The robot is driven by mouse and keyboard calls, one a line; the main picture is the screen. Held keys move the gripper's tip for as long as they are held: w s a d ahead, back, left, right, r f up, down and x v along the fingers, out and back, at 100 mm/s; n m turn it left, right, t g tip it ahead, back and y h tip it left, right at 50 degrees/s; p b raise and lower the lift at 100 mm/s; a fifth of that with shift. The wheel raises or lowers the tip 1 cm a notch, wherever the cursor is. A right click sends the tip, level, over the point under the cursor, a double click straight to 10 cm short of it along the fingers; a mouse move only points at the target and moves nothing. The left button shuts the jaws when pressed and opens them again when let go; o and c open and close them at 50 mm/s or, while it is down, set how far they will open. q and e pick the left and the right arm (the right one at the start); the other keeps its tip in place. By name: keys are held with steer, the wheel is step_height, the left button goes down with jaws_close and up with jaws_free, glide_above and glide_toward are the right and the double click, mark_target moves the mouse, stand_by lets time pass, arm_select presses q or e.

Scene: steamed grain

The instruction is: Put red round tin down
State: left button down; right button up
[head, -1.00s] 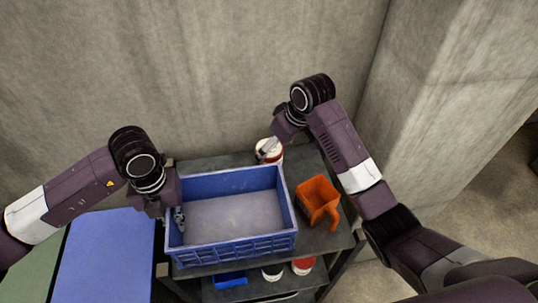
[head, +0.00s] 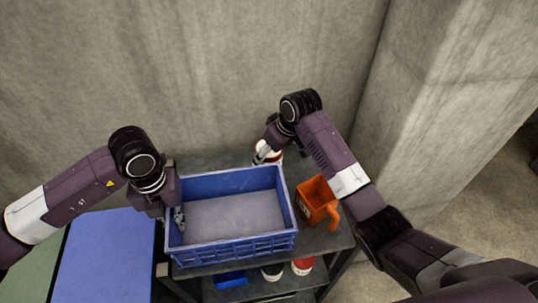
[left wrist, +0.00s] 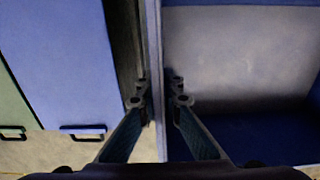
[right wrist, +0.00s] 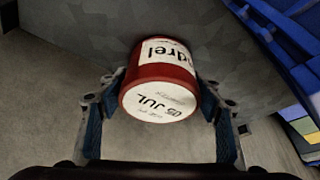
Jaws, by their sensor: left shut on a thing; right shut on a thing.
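The red round tin (right wrist: 160,80) has a white label and a white lid marked "05 JUL". My right gripper (right wrist: 158,98) is shut on it, one finger on each side. In the head view the tin (head: 271,154) is at the back of the dark shelf top, behind the blue crate, partly hidden by my right gripper (head: 262,155). I cannot tell whether it touches the shelf. My left gripper (head: 179,218) is shut on the left wall of the blue crate (head: 245,246); the left wrist view shows this wall (left wrist: 153,60) between the fingers.
An orange scoop-like container (head: 316,205) stands right of the crate. A lower shelf holds a blue bin (head: 230,280) and round tins, one red (head: 303,266). A blue-topped cabinet (head: 105,255) is at the left. Concrete walls close off the back and right.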

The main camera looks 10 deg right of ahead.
steer(key=c, duration=0.5)
steer(key=shift+r, duration=0.15)
steer(key=shift+c, duration=0.6)
steer(key=r, duration=0.9)
steer(key=shift+s+a+r, duration=0.1)
steer(key=shift+a+r, duration=0.2)
steer(key=shift+r, duration=0.05)
steer(key=s+a+r+n, duration=0.1)
steer(key=s+a+r, duration=0.2)
steer(key=s+a, duration=0.25)
steer(key=n+g+y, duration=0.1)
steer(key=n, duration=0.3)
glide_above(226, 220)
steer(key=s+d, duration=0.1)
steer(key=d, duration=0.1)
step_height(226, 220, down, 7)
steer(key=shift+s+a+f, duration=0.1)
steer(key=shift+a, duration=0.05)
steer(key=shift+f, duration=2.05)
